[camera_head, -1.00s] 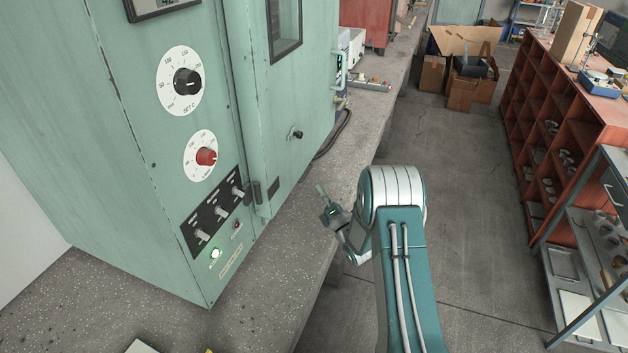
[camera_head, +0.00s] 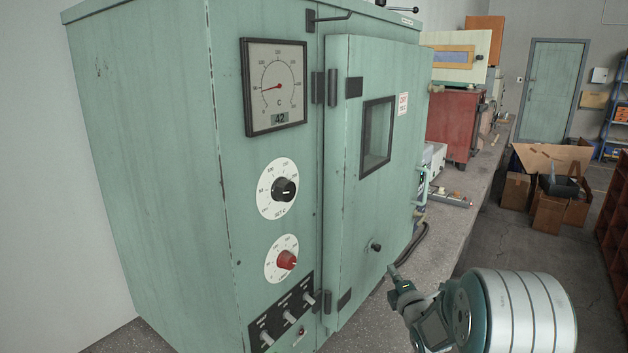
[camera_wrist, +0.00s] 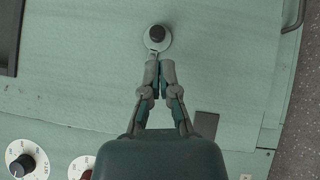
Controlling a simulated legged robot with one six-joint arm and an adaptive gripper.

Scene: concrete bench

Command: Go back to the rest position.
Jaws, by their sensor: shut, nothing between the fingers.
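My gripper (camera_head: 394,278) is low in the head view, in front of the green oven's door (camera_head: 350,215). In the wrist view my gripper (camera_wrist: 161,66) has its two fingers together at the tips, with nothing between them. A dark round door knob (camera_wrist: 157,33) on a pale disc appears just beyond the fingertips in that view. The same knob (camera_head: 376,246) shows above and left of the fingers in the head view. I cannot tell the exact gap between fingertips and door. The door looks closed.
The oven's gauge (camera_head: 275,87) reads 42, above a black dial (camera_head: 284,190) and a red dial (camera_head: 287,260). The concrete bench (camera_head: 465,225) runs back past a red cabinet (camera_head: 455,122). Cardboard boxes (camera_head: 548,212) stand on the floor at right.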

